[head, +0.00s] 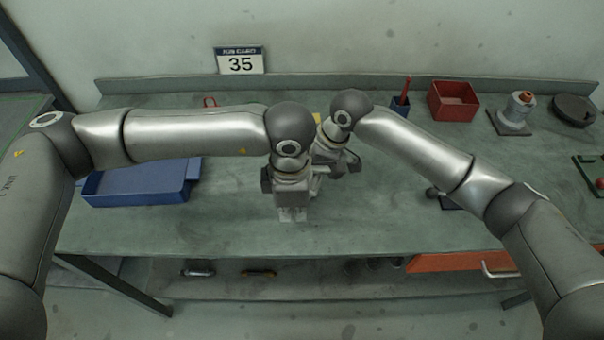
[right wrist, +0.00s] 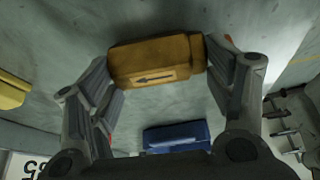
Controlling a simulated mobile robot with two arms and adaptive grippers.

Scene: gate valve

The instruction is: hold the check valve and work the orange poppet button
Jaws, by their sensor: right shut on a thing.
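The check valve (right wrist: 157,60) shows in the right wrist view as a brassy orange-brown body with a dark arrow on its side. My right gripper (right wrist: 168,72) is shut on it, with one finger at each end. In the head view my right gripper (head: 340,163) is beside the left one near the middle of the bench, and the valve is hidden there. My left gripper (head: 292,212) points down over the bench; its fingertips are too small to read. I cannot make out the orange poppet button on the held valve.
A blue tray (head: 135,200) lies at the left of the bench. A red bin (head: 453,102), a grey fitting with an orange top (head: 519,108) and a dark round part (head: 574,110) stand at the back right. The front middle of the bench (head: 350,225) is clear.

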